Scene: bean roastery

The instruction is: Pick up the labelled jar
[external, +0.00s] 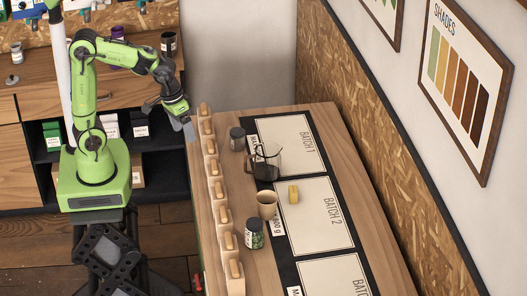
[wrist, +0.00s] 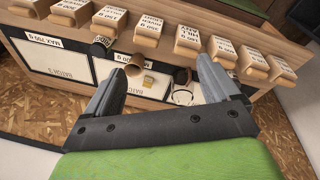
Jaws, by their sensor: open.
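A jar with a dark lid, a white label and green showing (external: 254,234) stands upright on the table near the lower end of the row of wooden blocks. The wrist view shows a dark-topped jar (wrist: 101,46) behind the blocks. A second jar with dark contents (external: 237,139) stands by the Batch 1 panel; any label on it is unclear. My gripper (external: 188,127) is open and empty, in the air left of the table's far end, apart from both jars. Its two fingers frame the wrist view (wrist: 160,66).
Wooden blocks (external: 216,189) line the table's left edge, between my gripper and the jars. A glass carafe (external: 268,166), a tan cup (external: 267,206) and a yellow block (external: 293,194) stand near the jars. The wall bounds the table's right side. The Batch 2 panel (external: 318,228) is mostly clear.

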